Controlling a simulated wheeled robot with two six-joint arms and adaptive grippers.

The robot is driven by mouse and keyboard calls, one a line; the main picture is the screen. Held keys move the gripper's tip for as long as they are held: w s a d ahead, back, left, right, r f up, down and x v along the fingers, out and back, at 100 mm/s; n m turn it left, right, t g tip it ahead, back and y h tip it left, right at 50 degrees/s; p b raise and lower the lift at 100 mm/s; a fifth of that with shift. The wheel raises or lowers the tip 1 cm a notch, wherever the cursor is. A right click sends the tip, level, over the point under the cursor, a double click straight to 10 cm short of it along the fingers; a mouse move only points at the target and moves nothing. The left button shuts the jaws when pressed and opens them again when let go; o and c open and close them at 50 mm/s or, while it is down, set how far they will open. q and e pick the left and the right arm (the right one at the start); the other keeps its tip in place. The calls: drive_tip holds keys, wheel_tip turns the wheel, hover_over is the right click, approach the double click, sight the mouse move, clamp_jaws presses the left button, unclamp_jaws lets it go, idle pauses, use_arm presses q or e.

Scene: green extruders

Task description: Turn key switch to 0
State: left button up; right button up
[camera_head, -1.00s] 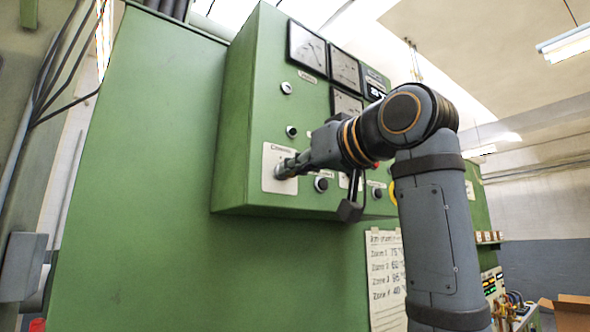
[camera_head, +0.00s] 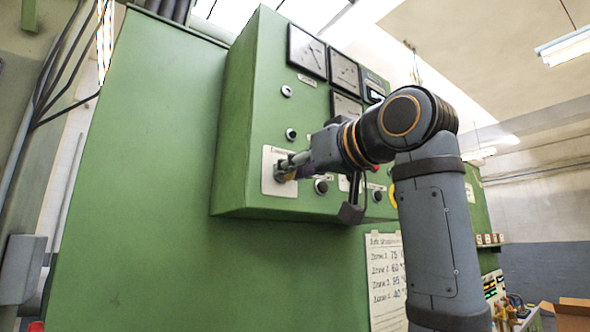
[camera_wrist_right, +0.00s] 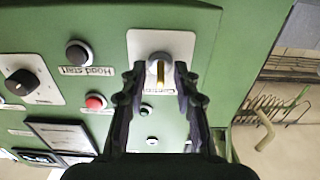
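The key switch (camera_wrist_right: 160,66) is a grey round lock with a yellow key (camera_wrist_right: 161,82) in it, on a white labelled plate (camera_wrist_right: 184,44). In the head view this plate (camera_head: 269,184) is at the lower left of the green panel, partly hidden by my gripper. My right gripper (camera_wrist_right: 158,72) has its two fingers apart, one on each side of the key, with visible gaps in the wrist view. In the head view its fingertips (camera_head: 284,170) are close to the plate. Contact cannot be told. My left gripper is not in view.
The green control box (camera_head: 235,120) carries gauges (camera_head: 308,50), black buttons and a red button (camera_wrist_right: 96,102). A black rotary knob (camera_wrist_right: 24,84) sits farther along. A handwritten paper sheet (camera_head: 385,275) hangs below. A cardboard box (camera_head: 570,315) stands at lower right.

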drive_tip(key=v, duration=1.2)
drive_tip(key=shift+a, duration=0.1)
